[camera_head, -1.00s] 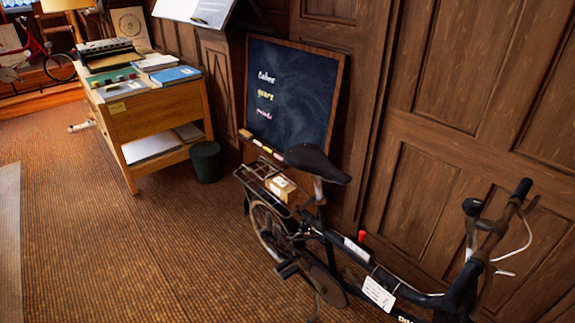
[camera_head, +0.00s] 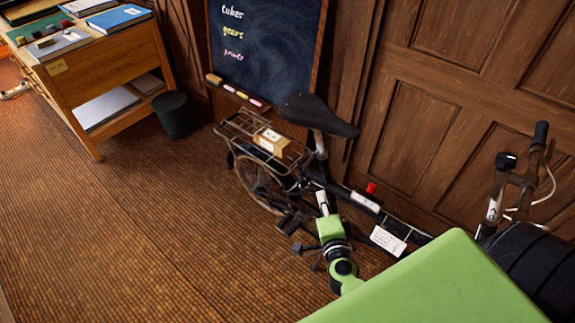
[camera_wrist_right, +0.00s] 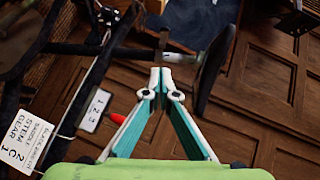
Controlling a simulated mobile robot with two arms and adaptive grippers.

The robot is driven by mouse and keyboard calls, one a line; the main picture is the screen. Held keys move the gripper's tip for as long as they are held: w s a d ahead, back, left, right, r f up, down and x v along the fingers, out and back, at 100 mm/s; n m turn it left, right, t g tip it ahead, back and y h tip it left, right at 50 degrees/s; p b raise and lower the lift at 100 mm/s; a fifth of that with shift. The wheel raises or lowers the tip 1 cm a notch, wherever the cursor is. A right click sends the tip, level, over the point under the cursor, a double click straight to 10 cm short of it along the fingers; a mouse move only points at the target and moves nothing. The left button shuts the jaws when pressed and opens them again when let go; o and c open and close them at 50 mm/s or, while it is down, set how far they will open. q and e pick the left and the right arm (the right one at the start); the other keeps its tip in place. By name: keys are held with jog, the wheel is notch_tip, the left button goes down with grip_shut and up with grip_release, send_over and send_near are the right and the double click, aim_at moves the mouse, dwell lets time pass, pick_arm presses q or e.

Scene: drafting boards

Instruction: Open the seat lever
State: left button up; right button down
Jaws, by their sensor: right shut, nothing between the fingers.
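A black bicycle stands by the panelled wall. Its dark saddle (camera_head: 318,115) sits on a silver seat post (camera_head: 320,145); both also show in the right wrist view, the saddle (camera_wrist_right: 212,75) to the right of the post (camera_wrist_right: 183,58). A small dark piece (camera_wrist_right: 163,42) sits where post and frame meet; I cannot tell whether it is the seat lever or how it stands. My right gripper (camera_head: 321,196) is below the saddle. In the wrist view its fingers (camera_wrist_right: 161,72) meet at the tips, empty, and appear close to the seat joint; contact is unclear. My left gripper is out of view.
A small box (camera_head: 271,143) sits on the rear rack (camera_head: 235,125). A red knob (camera_head: 371,188) and a paper tag (camera_head: 388,240) are along the frame. A chalkboard (camera_head: 262,45) leans behind. A bin (camera_head: 173,115) and desk (camera_head: 105,65) are left. Carpet is clear at lower left.

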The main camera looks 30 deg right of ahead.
jog(key=b, duration=0.1)
send_near(306, 166)
jog(key=w+d, duration=0.2)
jog(key=d, duration=0.2)
jog(key=w+a, duration=0.1)
jog(key=w+a+f+b, duration=0.1)
jog(key=w, duration=0.1)
jog(key=shift+w+f, duration=0.1)
jog(key=shift+w, duration=0.1)
jog(key=shift+d, duration=0.1)
